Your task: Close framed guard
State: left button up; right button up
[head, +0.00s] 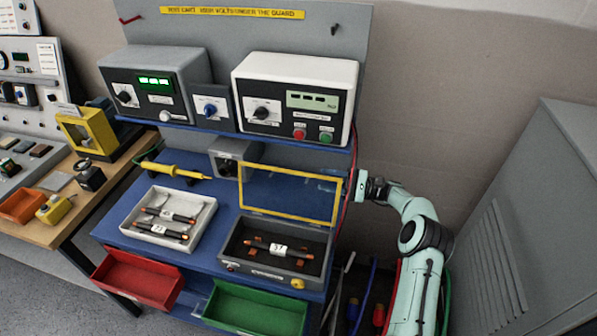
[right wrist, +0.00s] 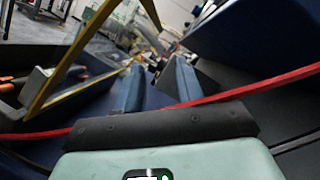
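The framed guard (head: 290,216), a clear panel in a yellow frame, stands raised at the back edge of a grey open box (head: 231,246). A dark tube with orange ends and a white label (head: 278,249) lies inside the box. My right gripper (head: 335,183) is at the guard's right side; its fingers seem to show through or behind the panel, and contact cannot be told. In the right wrist view its fingers (right wrist: 158,82) are apart with nothing between them, and the yellow frame (right wrist: 75,55) rises to their left. My left gripper is not in view.
A red cable (right wrist: 270,88) crosses close by the right gripper's fingers. A white tray (head: 130,223) with similar tubes and a yellow probe (head: 175,170) lie left of the box. Instruments (head: 295,98) sit on the shelf above. A grey cabinet (head: 530,200) stands right.

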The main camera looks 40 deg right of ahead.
aim_at(299, 174)
jog(key=p+x, duration=0.1)
jog(key=x, duration=0.8)
jog(key=shift+w+f, duration=0.1)
jog(key=shift+w, duration=0.1)
grip_shut()
